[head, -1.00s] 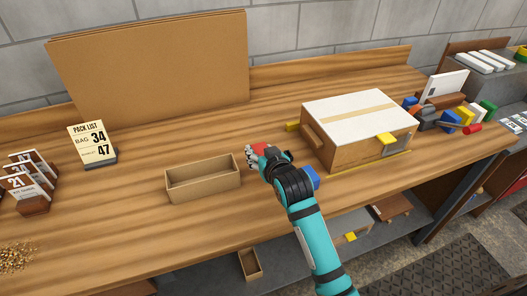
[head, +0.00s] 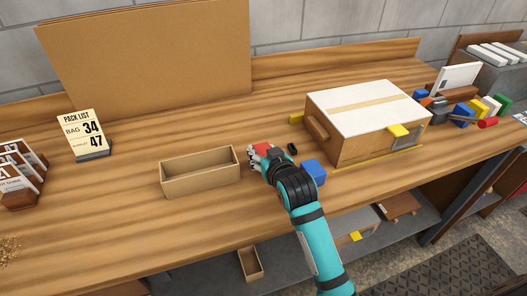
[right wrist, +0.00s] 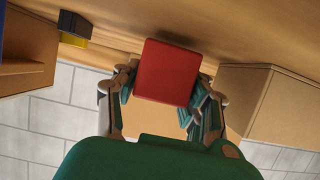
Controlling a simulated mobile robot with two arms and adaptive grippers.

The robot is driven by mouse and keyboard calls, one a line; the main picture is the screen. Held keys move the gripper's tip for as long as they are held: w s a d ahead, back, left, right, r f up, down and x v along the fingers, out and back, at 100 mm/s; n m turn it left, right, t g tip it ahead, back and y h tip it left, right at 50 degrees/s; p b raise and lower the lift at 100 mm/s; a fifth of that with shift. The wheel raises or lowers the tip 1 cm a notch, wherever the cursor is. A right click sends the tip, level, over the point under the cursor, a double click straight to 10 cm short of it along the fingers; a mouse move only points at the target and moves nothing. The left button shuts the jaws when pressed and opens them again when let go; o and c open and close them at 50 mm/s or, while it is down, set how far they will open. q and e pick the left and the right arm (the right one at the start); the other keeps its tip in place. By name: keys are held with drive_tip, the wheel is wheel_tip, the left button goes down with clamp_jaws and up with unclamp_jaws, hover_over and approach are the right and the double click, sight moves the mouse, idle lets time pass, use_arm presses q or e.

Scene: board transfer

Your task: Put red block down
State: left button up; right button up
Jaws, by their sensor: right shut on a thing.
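The red block (head: 263,147) is held by my right gripper (head: 257,154), just right of the open wooden tray on the bench. In the right wrist view the red block (right wrist: 168,71) sits between the two fingers (right wrist: 160,88), which are shut on it. Its face looks square to that camera. The block is close to the bench top, but I cannot tell whether it touches. In the head view my fingers and hand partly hide it. My left gripper is not in view.
The wooden tray (head: 200,174) looks empty. A blue block (head: 314,171) lies right of my right wrist. A wooden box with a white top (head: 368,107) stands further right. A pack list sign (head: 84,134) stands at left.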

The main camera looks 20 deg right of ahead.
drive_tip(key=shift+f, duration=0.3)
drive_tip(key=o, duration=1.3)
drive_tip(key=shift+o, duration=0.2)
drive_tip(key=shift+r, duration=0.35)
drive_tip(key=v, duration=1.2)
drive_tip(key=shift+s+r, duration=0.1)
drive_tip(key=shift+r, duration=0.1)
drive_tip(key=shift+f, duration=0.1)
